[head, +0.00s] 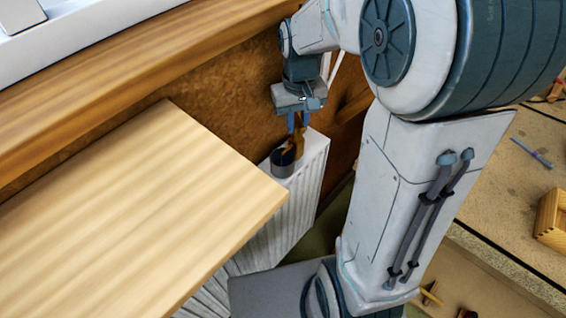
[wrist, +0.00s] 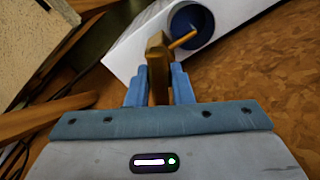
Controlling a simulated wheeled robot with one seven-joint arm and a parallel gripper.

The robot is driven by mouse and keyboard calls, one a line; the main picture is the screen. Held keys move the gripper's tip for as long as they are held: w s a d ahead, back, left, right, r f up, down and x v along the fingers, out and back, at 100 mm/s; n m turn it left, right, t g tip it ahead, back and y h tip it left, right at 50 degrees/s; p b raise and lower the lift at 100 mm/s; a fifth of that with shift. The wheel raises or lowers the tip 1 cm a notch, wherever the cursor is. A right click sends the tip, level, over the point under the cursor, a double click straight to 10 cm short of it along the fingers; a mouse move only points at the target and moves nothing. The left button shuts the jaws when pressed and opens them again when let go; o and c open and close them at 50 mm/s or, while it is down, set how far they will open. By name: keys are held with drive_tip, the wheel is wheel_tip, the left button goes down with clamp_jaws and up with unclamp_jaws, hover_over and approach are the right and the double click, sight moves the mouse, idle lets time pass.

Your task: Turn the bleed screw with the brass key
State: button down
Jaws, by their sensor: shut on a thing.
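My gripper (head: 297,120) is above the end of the white radiator (head: 312,160), with its blue fingers pointing down. It is shut on the brass key (head: 294,145), which also stands between the fingers in the wrist view (wrist: 157,68). A dark round cup (head: 283,166) sits on the radiator top just below the key. In the wrist view the cup (wrist: 207,21) shows a blue inside, and a thin brass-coloured rod (wrist: 183,40) reaches over its rim near the key. I cannot tell whether the rod belongs to the key. I cannot make out the bleed screw.
A pale wooden board (head: 130,200) covers part of the radiator at left, close to the cup. A wooden sill (head: 120,75) and brown wall run behind. A worktop (head: 530,150) at right holds a blue pen-like thing (head: 532,152) and a wooden box (head: 552,220).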

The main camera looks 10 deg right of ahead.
drive_tip(key=shift+m, duration=1.1)
drive_tip(key=shift+m, duration=1.1)
drive_tip(key=shift+m, duration=1.1)
